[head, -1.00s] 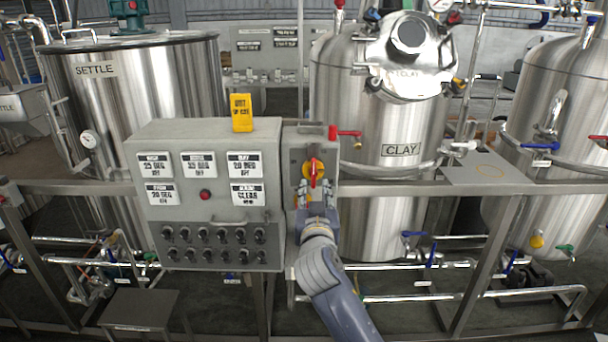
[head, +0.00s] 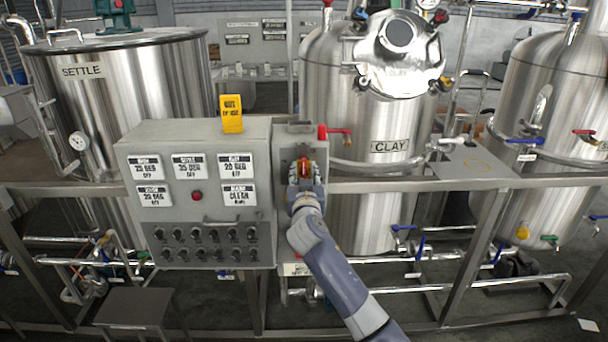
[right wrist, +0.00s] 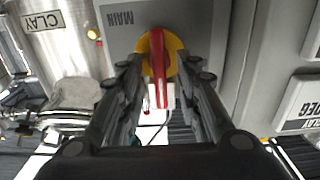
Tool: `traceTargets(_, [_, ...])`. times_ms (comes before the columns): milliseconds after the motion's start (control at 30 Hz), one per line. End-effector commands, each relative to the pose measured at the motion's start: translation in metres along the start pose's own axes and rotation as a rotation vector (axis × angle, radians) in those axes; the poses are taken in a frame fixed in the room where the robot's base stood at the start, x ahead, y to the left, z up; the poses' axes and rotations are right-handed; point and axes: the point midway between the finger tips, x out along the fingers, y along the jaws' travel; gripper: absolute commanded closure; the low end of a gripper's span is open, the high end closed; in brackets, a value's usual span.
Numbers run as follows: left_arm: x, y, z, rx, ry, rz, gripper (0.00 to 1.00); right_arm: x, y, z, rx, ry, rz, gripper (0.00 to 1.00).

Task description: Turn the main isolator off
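The main isolator (head: 306,165) is a red handle on a yellow round plate, on a grey box to the right of the control panel. In the right wrist view the red handle (right wrist: 158,66) stands in line with the fingers, over the yellow disc, below the upside-down word MAIN. My right gripper (head: 304,182) is in front of the isolator and hides much of it. Its fingers (right wrist: 158,72) are apart, one on each side of the handle, with gaps visible between them and it. My left gripper is not in view.
The grey control panel (head: 196,222) with labels and knobs is beside the isolator box. A yellow tag (head: 232,113) stands on top of it. A red valve handle (head: 338,131) is just above right of the isolator. The CLAY tank (head: 345,110) stands behind the rail.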

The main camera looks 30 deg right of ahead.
Motion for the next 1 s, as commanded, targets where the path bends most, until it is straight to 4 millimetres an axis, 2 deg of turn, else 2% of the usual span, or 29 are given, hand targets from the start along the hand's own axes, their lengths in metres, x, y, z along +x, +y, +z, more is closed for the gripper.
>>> traceTargets(33, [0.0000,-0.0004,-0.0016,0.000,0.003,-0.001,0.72,-0.0001,0.0000,-0.0001,0.000,0.000,0.000,0.76])
traceTargets(133, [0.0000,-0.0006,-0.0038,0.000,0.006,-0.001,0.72,-0.0002,-0.0001,0.0000,0.000,0.000,0.000,0.99])
traceTargets(167, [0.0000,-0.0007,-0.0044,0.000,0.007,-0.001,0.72,-0.0002,-0.0001,0.0000,0.000,0.000,0.000,1.00])
traceTargets(567, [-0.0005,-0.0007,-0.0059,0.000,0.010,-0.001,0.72,-0.0003,-0.0007,0.0000,-0.042,0.000,0.000,1.00])
traceTargets(767, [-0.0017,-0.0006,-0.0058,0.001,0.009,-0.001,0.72,-0.0002,-0.0022,0.0000,-0.153,0.000,0.000,1.00])
traceTargets(1000, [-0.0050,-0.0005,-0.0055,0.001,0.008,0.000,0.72,-0.0003,-0.0050,-0.0001,-0.365,0.000,0.000,1.00])
